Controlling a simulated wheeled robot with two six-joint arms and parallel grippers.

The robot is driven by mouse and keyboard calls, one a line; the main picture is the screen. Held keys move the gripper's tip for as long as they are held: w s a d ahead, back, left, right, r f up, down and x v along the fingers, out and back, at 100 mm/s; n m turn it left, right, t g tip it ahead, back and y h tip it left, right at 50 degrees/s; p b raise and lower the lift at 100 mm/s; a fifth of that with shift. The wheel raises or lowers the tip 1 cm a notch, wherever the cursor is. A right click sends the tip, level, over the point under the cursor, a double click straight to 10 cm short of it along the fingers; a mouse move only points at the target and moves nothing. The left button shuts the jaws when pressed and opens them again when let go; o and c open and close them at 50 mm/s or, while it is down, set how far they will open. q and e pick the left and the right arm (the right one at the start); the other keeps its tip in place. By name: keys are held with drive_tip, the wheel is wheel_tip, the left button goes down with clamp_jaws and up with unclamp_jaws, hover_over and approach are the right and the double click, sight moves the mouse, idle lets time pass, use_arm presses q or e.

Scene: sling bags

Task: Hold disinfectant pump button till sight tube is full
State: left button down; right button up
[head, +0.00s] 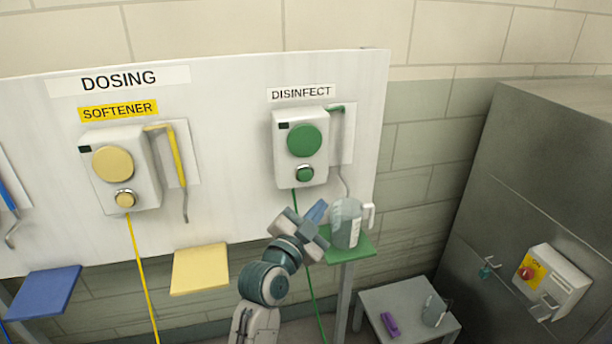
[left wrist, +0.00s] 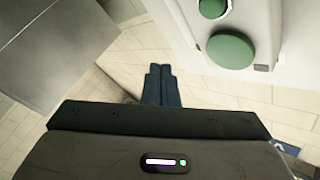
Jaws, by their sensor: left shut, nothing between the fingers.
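The disinfectant pump (head: 290,150) is a white box under the DISINFECT label. It has a large green disc (head: 305,141) and, below it, a small green button (head: 304,174) in a metal ring. In the left wrist view the disc (left wrist: 231,50) and the button (left wrist: 212,8) are at the upper right. A green pipe (head: 336,108) leaves the pump's top right; no green shows down the pale plate (head: 342,140) below it. A jug (head: 346,224) stands on the green shelf (head: 352,249). My left gripper (head: 317,212) is shut and empty, below the button and apart from it.
The softener pump (head: 103,180) with a yellow-filled tube (head: 177,158) hangs to the left. A yellow shelf (head: 200,269) and a blue shelf (head: 45,291) project below. A grey side table (head: 402,312) holds a purple item (head: 389,325) and another jug (head: 434,310). A grey cabinet (head: 540,170) stands right.

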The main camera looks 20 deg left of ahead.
use_arm(q)
approach(313, 175)
drive_tip(key=w+d, duration=0.3)
drive_tip(key=shift+w+a+r, duration=0.35)
drive_tip(key=shift+w+a, duration=0.2)
drive_tip(key=shift+w, duration=0.25)
drive_tip(key=shift+w+a+b, duration=0.1)
drive_tip(key=shift+b, duration=0.2)
idle(1.3)
drive_tip(key=shift+w+a, duration=0.15)
drive_tip(key=shift+w, duration=0.1)
drive_tip(key=shift+w+a, duration=0.25)
drive_tip(key=shift+w, duration=0.1)
idle(0.8)
drive_tip(key=shift+s+d, duration=0.1)
idle(2.9)
drive_tip(key=shift+s+d, duration=0.4)
drive_tip(key=shift+s, duration=0.2)
